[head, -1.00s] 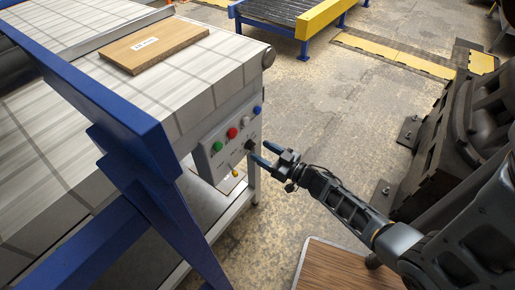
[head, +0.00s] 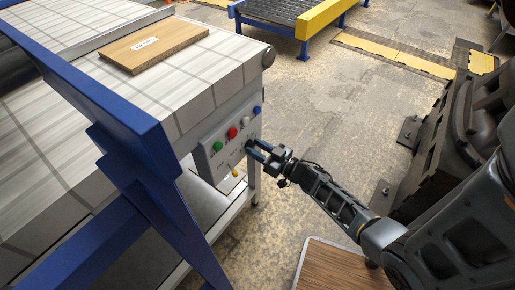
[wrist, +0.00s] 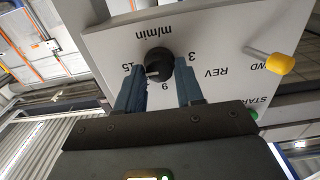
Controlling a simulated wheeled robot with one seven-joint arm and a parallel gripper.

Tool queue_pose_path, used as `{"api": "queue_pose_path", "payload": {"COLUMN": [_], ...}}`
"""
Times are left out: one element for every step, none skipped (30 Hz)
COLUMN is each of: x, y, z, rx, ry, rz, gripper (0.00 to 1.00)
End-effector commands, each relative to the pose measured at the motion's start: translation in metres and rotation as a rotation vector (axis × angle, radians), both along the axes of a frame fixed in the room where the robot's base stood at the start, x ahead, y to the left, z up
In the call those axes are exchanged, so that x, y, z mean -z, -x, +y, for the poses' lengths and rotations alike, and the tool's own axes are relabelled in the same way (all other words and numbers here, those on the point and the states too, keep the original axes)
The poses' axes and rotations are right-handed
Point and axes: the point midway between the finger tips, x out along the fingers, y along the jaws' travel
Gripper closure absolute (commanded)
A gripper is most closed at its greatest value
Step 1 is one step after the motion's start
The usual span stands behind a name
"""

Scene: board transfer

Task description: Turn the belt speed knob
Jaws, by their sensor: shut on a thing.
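The belt speed knob (wrist: 159,62) is a round black knob with a pale pointer mark, on a light grey panel (wrist: 215,35) lettered "m/min". In the wrist view the scale appears upside down, and the mark points down-left, toward the side between 15 and 9. My gripper (wrist: 160,82) has its two blue fingers on either side of the knob, shut on it. In the head view my gripper (head: 257,148) is at the right part of the control panel (head: 217,158), and its fingers mostly hide the knob.
The panel carries a green button (head: 217,146), a red button (head: 232,133), a white one (head: 245,124) and a blue one (head: 257,110). A yellow-tipped lever (wrist: 280,63) sticks out beside the knob. A wooden board (head: 155,47) lies on the belt above. Open floor lies right of the conveyor.

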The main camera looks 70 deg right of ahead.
Motion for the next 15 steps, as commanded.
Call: {"api": "queue_pose_path", "payload": {"x": [0.0000,0.0000,0.0000,-0.0001,0.0000,0.0000,0.0001,0.0002,0.0004,0.0005,0.0006,0.0008,0.0010,0.0012,0.0017], "y": [0.0001,0.0001,0.0001,0.0001,0.0002,0.0002,0.0002,0.0002,0.0002,0.0002,0.0002,0.0002,0.0003,0.0003,0.0006], "z": [0.0000,0.0000,0.0000,0.0000,0.0001,0.0001,0.0001,0.0001,0.0001,0.0001,0.0001,0.0000,0.0000,0.0000,0.0001], "rx": [0.000,0.000,0.000,0.000,0.000,0.000,0.000,0.000,0.000,0.000,0.000,0.000,0.000,0.000,0.000], "ry": [0.000,0.000,0.000,0.000,0.000,0.001,0.002,0.004,0.008,0.013,0.018,0.029,0.039,0.049,0.067], "rz": [0.000,0.000,0.000,0.000,0.000,0.000,0.001,0.001,0.002,0.003,0.005,0.008,0.009,0.012,0.017], "gripper": [0.84,0.87,0.91,0.94,0.94,0.94,0.94,0.94,0.94,0.94,0.94,0.94,0.94,0.94,0.94]}}
